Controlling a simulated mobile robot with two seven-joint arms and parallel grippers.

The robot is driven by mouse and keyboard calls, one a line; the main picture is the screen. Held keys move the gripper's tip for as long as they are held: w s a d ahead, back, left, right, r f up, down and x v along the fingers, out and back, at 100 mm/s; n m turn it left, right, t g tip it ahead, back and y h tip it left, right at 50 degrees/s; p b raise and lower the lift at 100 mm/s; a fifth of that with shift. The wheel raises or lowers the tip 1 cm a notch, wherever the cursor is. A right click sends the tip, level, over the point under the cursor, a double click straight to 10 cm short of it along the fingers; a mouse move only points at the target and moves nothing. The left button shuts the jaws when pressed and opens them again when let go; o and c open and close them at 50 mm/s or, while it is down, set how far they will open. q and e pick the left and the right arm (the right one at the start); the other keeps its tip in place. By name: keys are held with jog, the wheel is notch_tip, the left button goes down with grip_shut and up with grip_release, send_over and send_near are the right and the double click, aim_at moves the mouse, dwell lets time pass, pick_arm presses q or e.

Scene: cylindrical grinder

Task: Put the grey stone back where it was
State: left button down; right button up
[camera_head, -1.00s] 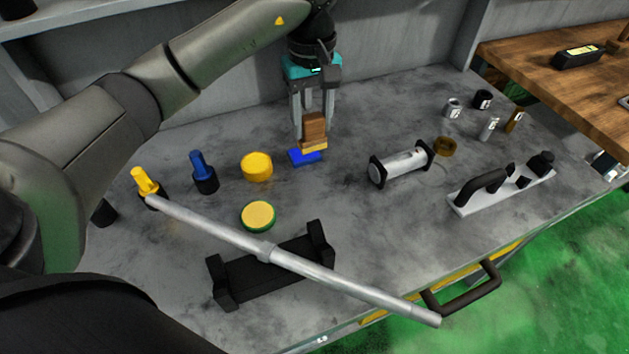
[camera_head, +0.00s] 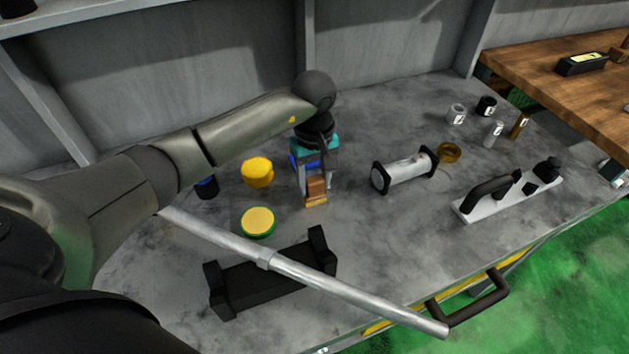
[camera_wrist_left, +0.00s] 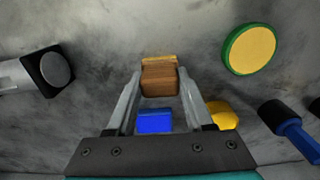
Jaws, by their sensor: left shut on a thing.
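My left gripper (camera_head: 315,188) is shut on a brown block with a tan-yellow base (camera_head: 316,186). The block also shows between the fingertips in the left wrist view (camera_wrist_left: 160,80). In the head view it is over the middle of the grey bench; I cannot tell whether it touches the top. A blue block (camera_wrist_left: 154,121) lies behind it, seen between the fingers in the wrist view and partly hidden in the head view. I cannot make out a grey stone in either view. My right gripper is not in view.
A yellow round piece (camera_head: 257,171) and a green-rimmed yellow disc (camera_head: 258,221) lie left of the gripper. A long metal rod (camera_head: 330,287) crosses above a black cradle (camera_head: 275,277). A grey cylinder with black ends (camera_head: 404,172) lies right. Bare bench lies between it and the gripper.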

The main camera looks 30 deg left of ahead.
aim_at(314, 179)
pick_arm(q)
jog(key=shift+f, duration=0.15)
jog(key=shift+c, duration=1.4)
grip_release()
jog(key=shift+r, duration=0.3)
notch_tip(314, 179, up, 12)
jog(key=p, duration=0.1)
jog(key=shift+p, duration=0.3)
jog(key=shift+f, duration=0.15)
